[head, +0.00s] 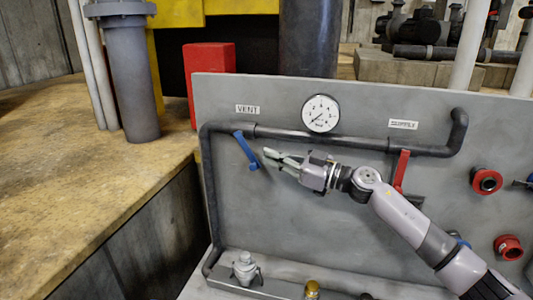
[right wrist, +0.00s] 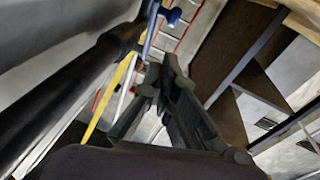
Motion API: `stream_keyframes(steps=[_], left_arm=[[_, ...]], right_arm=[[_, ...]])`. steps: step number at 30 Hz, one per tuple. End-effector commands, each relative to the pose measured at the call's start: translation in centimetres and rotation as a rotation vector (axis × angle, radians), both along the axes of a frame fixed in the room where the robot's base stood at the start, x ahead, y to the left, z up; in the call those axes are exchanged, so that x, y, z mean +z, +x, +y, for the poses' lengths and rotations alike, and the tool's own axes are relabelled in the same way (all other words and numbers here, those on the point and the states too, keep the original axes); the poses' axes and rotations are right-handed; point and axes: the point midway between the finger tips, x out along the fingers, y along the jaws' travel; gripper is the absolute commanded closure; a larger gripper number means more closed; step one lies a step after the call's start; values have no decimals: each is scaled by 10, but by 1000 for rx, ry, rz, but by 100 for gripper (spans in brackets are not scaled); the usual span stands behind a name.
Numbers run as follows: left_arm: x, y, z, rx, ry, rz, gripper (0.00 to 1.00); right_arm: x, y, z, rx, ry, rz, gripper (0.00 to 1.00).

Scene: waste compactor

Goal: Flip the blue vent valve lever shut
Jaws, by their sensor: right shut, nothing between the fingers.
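The blue vent valve lever (head: 246,150) is on the dark pipe below the VENT label (head: 247,109) in the head view. It slants down and to the right from its pivot. Blue parts also show near the dark pipe at the top of the right wrist view (right wrist: 152,28). My right gripper (head: 268,158) is just right of the lever's lower end, its fingers pointing left. It is shut and empty; its fingers also show in the right wrist view (right wrist: 160,72). I cannot tell whether it touches the lever. My left gripper is not in view.
A red lever (head: 401,170) hangs below the second label, behind my right arm. A pressure gauge (head: 320,113) sits above the pipe (head: 350,142). Red fittings (head: 486,181) are at the panel's right. Small fittings (head: 245,268) stand along the bottom. Left of the lever, the pipe runs down the grey panel (head: 285,215).

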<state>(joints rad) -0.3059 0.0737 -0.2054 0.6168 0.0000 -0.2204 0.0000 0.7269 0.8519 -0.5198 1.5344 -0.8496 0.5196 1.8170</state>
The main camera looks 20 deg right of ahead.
Motion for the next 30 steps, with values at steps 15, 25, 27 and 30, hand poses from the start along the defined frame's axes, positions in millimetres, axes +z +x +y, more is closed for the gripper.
stream_keyframes(steps=[15, 25, 27, 30], left_arm=[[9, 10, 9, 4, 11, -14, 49], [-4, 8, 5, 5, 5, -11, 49], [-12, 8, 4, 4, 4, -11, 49], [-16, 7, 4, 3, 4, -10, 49]], right_arm=[[-22, 17, 13, -1, -1, 3, 100], [-28, 17, 14, 0, 31, -14, 100], [-31, 18, 15, -1, 54, -30, 100], [-28, 18, 15, -1, 77, -48, 100]])
